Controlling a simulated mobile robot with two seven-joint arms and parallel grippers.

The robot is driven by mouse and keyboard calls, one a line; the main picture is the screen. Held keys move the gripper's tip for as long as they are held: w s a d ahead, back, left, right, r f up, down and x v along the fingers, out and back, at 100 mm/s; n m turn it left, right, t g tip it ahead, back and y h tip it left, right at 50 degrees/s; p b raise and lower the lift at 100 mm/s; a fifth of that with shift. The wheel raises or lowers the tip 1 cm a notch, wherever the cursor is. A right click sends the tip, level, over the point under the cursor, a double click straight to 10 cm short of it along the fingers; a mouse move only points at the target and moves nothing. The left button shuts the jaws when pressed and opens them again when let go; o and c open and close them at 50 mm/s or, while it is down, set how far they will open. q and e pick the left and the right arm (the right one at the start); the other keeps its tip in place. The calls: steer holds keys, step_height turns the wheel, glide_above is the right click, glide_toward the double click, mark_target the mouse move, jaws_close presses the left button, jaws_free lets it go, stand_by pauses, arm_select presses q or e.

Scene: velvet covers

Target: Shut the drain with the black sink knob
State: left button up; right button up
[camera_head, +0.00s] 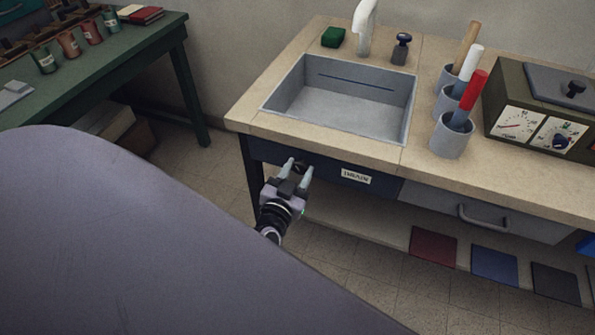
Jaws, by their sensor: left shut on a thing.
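The black sink knob (300,167) sits on the dark blue front panel below the sink, left of a white label (356,177) that seems to read DRAIN. My left gripper (299,171) reaches up to the panel from below, with its pale fingers on both sides of the knob, shut on it. The fingers hide part of the knob. The grey sink (345,117) is set in the beige counter just above and looks empty; its drain cannot be made out. My right gripper is not in view.
A white faucet (364,28), a green block (333,37) and a dark bottle (401,48) stand behind the sink. Grey cups (452,136) with handled tools and an olive box with dials (528,118) stand to the right. A grey drawer (485,213) is right of the panel.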

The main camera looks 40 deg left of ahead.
arm_select(q)
steer(key=shift+n, duration=0.4)
steer(key=n, duration=0.3)
steer(key=shift+p, duration=0.3)
steer(key=n, duration=0.4)
steer(key=shift+a+n, duration=0.1)
steer(key=shift+n, duration=0.2)
steer(key=n, duration=0.4)
steer(key=shift+f, duration=0.1)
steer(key=n+b, duration=0.1)
steer(key=n, duration=0.4)
steer(key=shift+n, duration=0.3)
steer(key=o, duration=1.1)
steer(key=shift+c, duration=0.2)
steer(key=shift+s, duration=0.1)
